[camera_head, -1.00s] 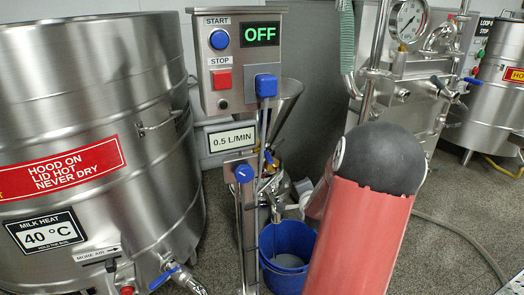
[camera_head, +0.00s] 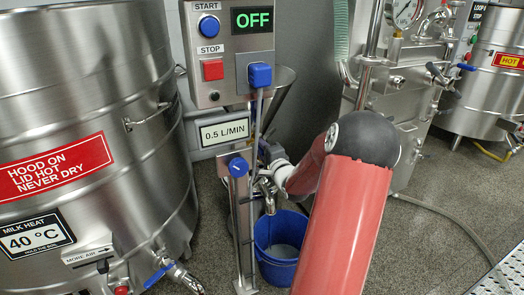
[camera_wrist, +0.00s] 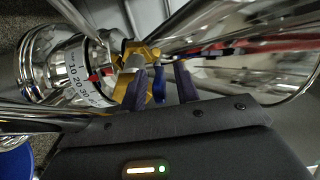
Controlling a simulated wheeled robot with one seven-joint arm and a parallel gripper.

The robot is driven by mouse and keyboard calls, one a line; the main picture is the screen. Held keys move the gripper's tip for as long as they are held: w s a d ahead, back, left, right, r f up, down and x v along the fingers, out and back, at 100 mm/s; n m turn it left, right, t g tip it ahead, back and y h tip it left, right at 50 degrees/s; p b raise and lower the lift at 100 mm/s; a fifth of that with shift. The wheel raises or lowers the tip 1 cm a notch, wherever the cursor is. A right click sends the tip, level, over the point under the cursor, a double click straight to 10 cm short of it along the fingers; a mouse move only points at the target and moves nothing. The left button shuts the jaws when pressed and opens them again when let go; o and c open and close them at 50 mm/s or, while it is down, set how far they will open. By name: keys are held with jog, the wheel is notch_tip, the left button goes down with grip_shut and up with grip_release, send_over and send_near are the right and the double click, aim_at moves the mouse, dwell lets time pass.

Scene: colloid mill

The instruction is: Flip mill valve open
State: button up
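The mill shows in the head view by its steel hopper (camera_head: 285,95) behind the control box. In the wrist view a brass valve body (camera_wrist: 143,54) sits beside the mill's numbered white ring (camera_wrist: 80,75). A small blue part, apparently the valve handle (camera_wrist: 158,88), shows between my fingers. My gripper (camera_wrist: 160,85) has its two dark fingers apart, one on each side of this blue part. I cannot tell whether either finger touches it. In the head view my gripper is largely hidden behind the control stand, and the valve cannot be made out there.
The control box (camera_head: 222,90) shows OFF, above a 0.5 L/MIN sign (camera_head: 225,131). A blue bucket (camera_head: 265,262) stands below the mill spout. A large steel vat (camera_head: 60,90) is at left. Steel machinery (camera_head: 400,115) stands at right. Open floor (camera_head: 430,235) lies at front right.

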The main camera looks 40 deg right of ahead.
jog(key=shift+w, duration=0.15)
grip_shut()
